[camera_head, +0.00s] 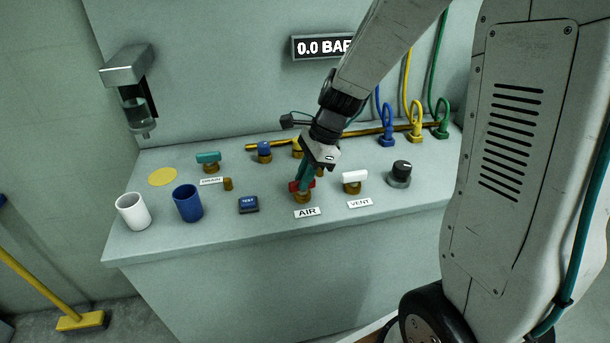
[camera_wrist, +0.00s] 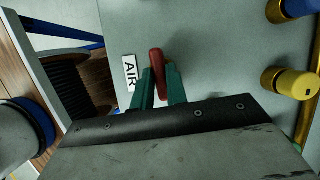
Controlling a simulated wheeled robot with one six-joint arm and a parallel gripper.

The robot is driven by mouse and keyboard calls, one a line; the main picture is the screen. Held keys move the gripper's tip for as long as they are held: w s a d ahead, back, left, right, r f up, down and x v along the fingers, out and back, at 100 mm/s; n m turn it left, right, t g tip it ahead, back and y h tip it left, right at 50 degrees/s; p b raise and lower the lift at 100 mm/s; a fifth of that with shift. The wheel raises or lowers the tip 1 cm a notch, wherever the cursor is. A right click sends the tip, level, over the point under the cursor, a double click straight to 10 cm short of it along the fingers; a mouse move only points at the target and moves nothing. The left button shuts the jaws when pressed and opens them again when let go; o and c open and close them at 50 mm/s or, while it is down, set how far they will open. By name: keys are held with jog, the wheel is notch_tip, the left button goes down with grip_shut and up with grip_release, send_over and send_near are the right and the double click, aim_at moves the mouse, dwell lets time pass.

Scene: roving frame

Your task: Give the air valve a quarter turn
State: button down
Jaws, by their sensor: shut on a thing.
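The air valve has a red handle (camera_head: 296,186) on a brass base (camera_head: 303,197), behind the label AIR (camera_head: 307,212) on the grey bench. My gripper (camera_head: 304,182) reaches down onto the red handle from above. In the wrist view the red handle (camera_wrist: 157,62) lies between the two green fingers of my gripper (camera_wrist: 160,76), which are shut on it. The AIR label (camera_wrist: 130,72) shows just left of the fingers there. The display (camera_head: 322,47) on the wall reads 0.0 BAR, its right end partly hidden by my arm.
A white-handled VENT valve (camera_head: 354,177) stands close on the right, with a black knob (camera_head: 400,171) beyond. A TEST button box (camera_head: 248,204), blue cup (camera_head: 187,203) and white cup (camera_head: 132,211) stand left. A teal-handled DRAIN valve (camera_head: 208,158) is behind them.

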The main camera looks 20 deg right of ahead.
jog(key=n, duration=0.2)
jog(key=n+g, duration=0.1)
jog(key=n, duration=0.1)
jog(key=shift+w+g, duration=0.15)
jog(key=shift+g, duration=0.15)
jog(key=n+g, duration=0.1)
jog(key=n, duration=0.3)
jog(key=shift+w+a+n+h, duration=0.1)
jog(key=shift+n+h, duration=0.2)
jog(key=shift+h, duration=0.1)
jog(key=n, duration=0.2)
jog(key=n+g+h, duration=0.1)
jog(key=n, duration=0.1)
jog(key=shift+w+a+n+g, duration=0.1)
jog(key=shift+n+g, duration=0.2)
jog(key=shift+n+g+h, duration=0.3)
jog(key=shift+n+h, duration=0.5)
jog(key=shift+n, duration=1)
jog(key=c, duration=1.4)
grip_release()
jog(key=v, duration=0.7)
jog(key=shift+r, duration=0.35)
